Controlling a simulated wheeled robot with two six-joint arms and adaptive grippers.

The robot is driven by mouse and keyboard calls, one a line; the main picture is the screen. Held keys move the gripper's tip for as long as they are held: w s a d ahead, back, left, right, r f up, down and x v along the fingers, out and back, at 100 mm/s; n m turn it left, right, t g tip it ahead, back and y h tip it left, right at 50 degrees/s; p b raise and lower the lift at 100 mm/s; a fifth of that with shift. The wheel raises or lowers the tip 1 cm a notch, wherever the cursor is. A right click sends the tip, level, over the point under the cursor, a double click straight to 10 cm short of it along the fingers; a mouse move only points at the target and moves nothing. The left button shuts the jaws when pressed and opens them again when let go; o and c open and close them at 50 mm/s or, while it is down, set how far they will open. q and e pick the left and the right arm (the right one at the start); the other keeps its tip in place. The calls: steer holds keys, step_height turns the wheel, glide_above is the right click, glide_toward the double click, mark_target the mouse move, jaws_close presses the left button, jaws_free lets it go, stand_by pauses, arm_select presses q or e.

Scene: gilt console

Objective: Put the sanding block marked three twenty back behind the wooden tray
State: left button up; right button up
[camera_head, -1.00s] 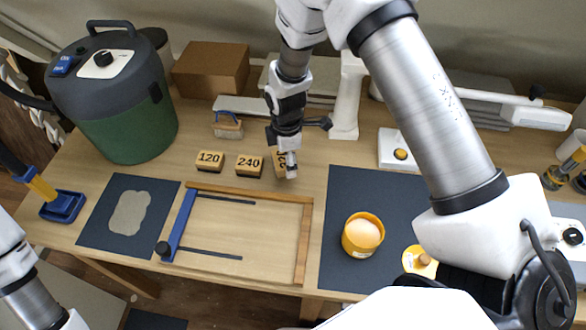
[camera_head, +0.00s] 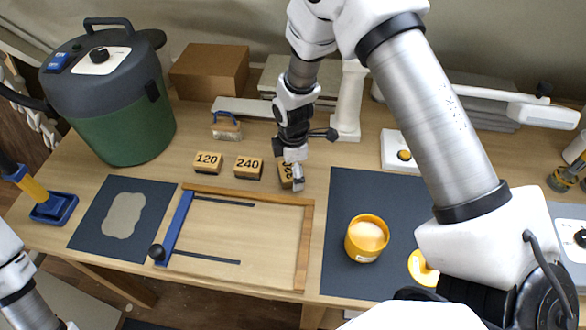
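The wooden tray (camera_head: 258,197) is a shallow frame on the bench, with a blue bar along its left side. Behind its back rim stand a block marked 120 (camera_head: 207,163) and a block marked 240 (camera_head: 248,168). The third block (camera_head: 285,174), right of them, sits turned; its marking runs sideways and is partly covered, so I cannot read it fully. My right gripper (camera_head: 298,183) points down at this block's right side, just behind the tray's back right corner. Its fingers look close together, but whether they grip the block is unclear. My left arm shows at lower left; its gripper is out of view.
A brush-like block (camera_head: 227,127) and a brown box (camera_head: 209,70) stand farther back. A green vacuum (camera_head: 122,110) is at left. A dark mat (camera_head: 345,200) with a yellow tub (camera_head: 366,237) lies right of the tray. A white post (camera_head: 349,100) rises behind my gripper.

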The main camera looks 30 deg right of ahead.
steer(key=shift+r, duration=0.15)
step_height(320, 180, up, 12)
steer(key=b, duration=0.1)
steer(key=shift+r, duration=0.15)
